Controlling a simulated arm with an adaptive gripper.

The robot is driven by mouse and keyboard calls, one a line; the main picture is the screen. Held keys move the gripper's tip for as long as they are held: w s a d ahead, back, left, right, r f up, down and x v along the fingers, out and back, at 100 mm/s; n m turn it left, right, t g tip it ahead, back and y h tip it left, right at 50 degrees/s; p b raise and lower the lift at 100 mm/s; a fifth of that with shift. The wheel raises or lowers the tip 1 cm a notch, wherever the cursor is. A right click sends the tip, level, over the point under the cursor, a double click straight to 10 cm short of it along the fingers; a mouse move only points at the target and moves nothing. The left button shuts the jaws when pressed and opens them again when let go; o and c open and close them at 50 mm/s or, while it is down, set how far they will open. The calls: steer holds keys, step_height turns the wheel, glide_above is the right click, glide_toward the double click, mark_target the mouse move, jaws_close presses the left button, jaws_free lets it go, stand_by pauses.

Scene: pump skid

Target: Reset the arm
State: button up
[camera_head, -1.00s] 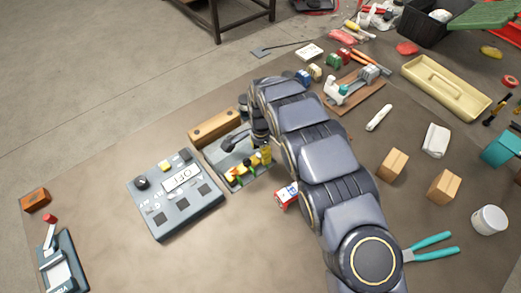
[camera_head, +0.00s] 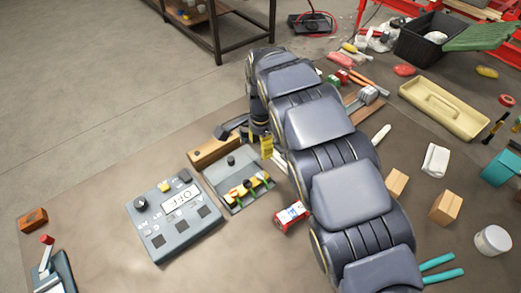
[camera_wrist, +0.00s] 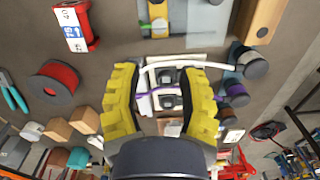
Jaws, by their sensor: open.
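My gripper (camera_head: 267,146) is partly hidden by my own arm in the head view; one yellow finger shows near the back right of the grey tray (camera_head: 222,189). In the wrist view my gripper (camera_wrist: 160,92) is open, with its two ridged yellow fingers apart. Between and beyond the fingers lies a small dark fixture (camera_wrist: 170,90) with a white and a purple strand across it. It looks to be below the fingers, not held. The grey tray holds a yellow and green part (camera_head: 245,190), clear of the gripper.
A grey control box (camera_head: 175,218) with an "OFF" display stands left of the tray. A red and white box (camera_head: 291,215) lies beside my arm. A wooden block (camera_head: 213,152) is behind the tray. Cream tray (camera_head: 443,108) and wooden blocks (camera_head: 445,207) lie to the right.

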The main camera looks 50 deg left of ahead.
stand_by(0.4)
steer(key=w+d+r, duration=0.4)
steer(key=d, duration=0.3)
steer(key=w+d+r, duration=0.4)
steer(key=d, duration=0.3)
steer(key=d+r+h, duration=0.1)
steer(key=d+r, duration=0.4)
steer(key=d, duration=1)
steer(key=s+d+r+g, duration=0.1)
steer(key=s+d+r, duration=0.2)
steer(key=s+d, duration=0.65)
steer(key=s+d+n, duration=0.1)
steer(key=s+d, duration=0.2)
steer(key=s, duration=0.3)
steer(key=s+d+n+y, duration=0.1)
steer(key=s+d, duration=0.3)
steer(key=s, duration=0.1)
steer(key=shift+s+d+f+g, duration=0.25)
steer(key=shift+s+f+g, duration=0.1)
steer(key=shift+f+g, duration=0.05)
